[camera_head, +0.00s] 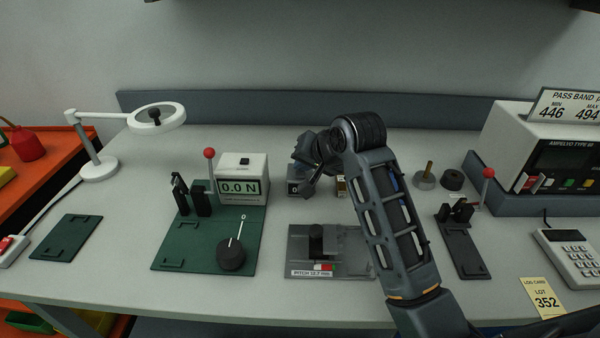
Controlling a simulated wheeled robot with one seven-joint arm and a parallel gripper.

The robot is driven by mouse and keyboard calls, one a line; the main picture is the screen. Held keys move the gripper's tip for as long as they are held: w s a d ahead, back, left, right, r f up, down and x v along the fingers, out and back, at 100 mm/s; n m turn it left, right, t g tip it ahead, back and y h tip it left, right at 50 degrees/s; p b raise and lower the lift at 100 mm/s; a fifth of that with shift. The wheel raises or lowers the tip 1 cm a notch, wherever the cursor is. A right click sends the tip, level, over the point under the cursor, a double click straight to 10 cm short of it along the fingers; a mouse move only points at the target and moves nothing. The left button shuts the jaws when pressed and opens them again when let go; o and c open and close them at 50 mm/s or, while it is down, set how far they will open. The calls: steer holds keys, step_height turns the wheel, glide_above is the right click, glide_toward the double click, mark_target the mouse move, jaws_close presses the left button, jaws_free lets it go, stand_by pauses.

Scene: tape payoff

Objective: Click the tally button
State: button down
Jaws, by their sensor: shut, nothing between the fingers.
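A small grey box with a number window (293,187) stands near the middle of the bench and looks like the tally counter. My gripper (309,193) is shut and points down close beside or over the right part of this box. The tally button itself cannot be made out, as my gripper and wrist cover the top of the box. I cannot tell whether the fingertips touch it.
A green plate (195,240) with a force gauge (241,180) reading 0.0 N stands left. A grey fixture (300,255) with a black post is in front. A tester (545,150), keypad (570,255) and dark stand (462,250) are right.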

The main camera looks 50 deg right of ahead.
mark_target(303, 175)
steer(key=shift+f, duration=0.5)
stand_by(0.8)
steer(key=shift+r+p, duration=0.9)
steer(key=shift+p, duration=0.15)
steer(key=shift+r, duration=0.1)
step_height(303, 175, up, 3)
steer(key=p, duration=0.3)
steer(key=shift+f, duration=0.2)
steer(key=shift+r, duration=1.15)
